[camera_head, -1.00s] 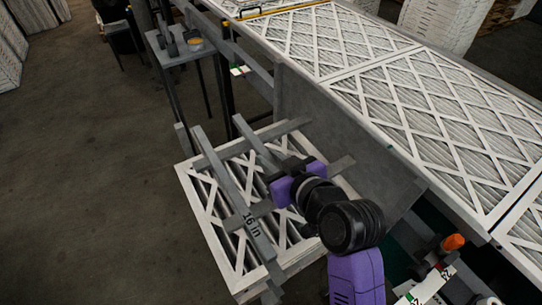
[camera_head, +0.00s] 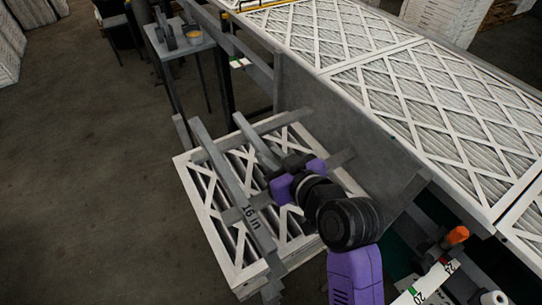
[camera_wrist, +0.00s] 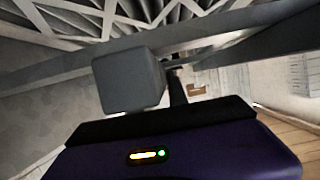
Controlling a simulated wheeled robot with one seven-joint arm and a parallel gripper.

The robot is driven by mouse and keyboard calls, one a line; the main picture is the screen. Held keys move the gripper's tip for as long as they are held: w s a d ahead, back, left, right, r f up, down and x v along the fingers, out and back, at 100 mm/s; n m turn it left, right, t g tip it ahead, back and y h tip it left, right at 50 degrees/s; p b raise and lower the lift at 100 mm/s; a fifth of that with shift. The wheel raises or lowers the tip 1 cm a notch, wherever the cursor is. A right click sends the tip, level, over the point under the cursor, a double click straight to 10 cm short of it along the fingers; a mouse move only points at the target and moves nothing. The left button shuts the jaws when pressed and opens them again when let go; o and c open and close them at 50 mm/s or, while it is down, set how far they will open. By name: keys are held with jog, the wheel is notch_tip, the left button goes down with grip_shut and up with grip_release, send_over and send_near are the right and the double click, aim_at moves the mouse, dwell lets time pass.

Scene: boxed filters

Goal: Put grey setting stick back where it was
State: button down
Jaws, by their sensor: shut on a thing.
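My gripper (camera_head: 287,172) is shut on a grey setting stick (camera_head: 254,138), which runs from the jaws toward the upper left. In the wrist view the square end of a grey bar, apparently this stick (camera_wrist: 130,80), shows just beyond my gripper. The jaws hide part of the stick, and I cannot tell whether it touches the bars under it. A longer grey stick marked "16 in" (camera_head: 228,178) lies to the left, roughly parallel to it. Two grey cross bars (camera_head: 220,152) run beneath the sticks. Below them is a white-framed filter (camera_head: 210,215) with a lattice face.
A grey upright panel (camera_head: 340,130) stands right of the sticks. Beyond it a conveyor edge (camera_head: 400,160) carries large lattice-faced filters (camera_head: 440,110). An orange-tipped part (camera_head: 457,235) is at lower right. A small side table (camera_head: 180,45) is at upper left. The floor at left is clear.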

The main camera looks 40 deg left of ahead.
jog(key=shift+f, duration=0.35)
jog(key=c, duration=1.2)
grip_release()
jog(key=b+v, duration=0.1)
jog(key=v, duration=0.6)
jog(key=shift+s+d+r+b, duration=0.15)
jog(key=shift+s+d+b, duration=0.05)
jog(key=shift+d+b, duration=0.15)
jog(key=shift+r, duration=0.15)
